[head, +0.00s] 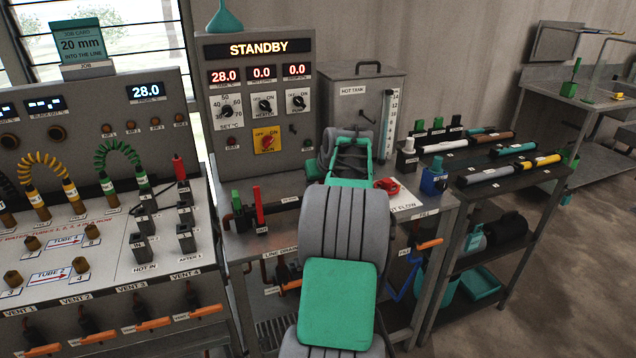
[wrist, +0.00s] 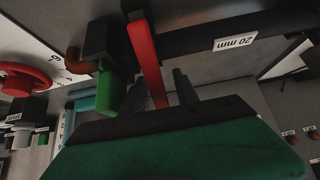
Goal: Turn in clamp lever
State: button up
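A red lever (wrist: 148,62) shows close up in the wrist view, beside a green block (wrist: 108,95) in a black holder. My gripper (wrist: 164,84) has its two dark fingers apart, with the lever's lower end showing between them. I cannot tell whether either finger touches it. In the head view, my arm covers the gripper and the bench behind it.
A red handwheel (wrist: 25,80) is at the left of the wrist view. In the head view, a panel (head: 220,80) reading STANDBY and a hot tank (head: 350,95) stand behind the bench. A shelf rack (head: 535,175) with tubes and bottles is to the right.

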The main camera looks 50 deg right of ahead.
jog(key=shift+r, duration=0.1)
jog(key=v, duration=0.7)
jog(key=shift+s+a+r, duration=0.2)
jog(key=shift+r, duration=0.05)
jog(key=shift+c, duration=0.4)
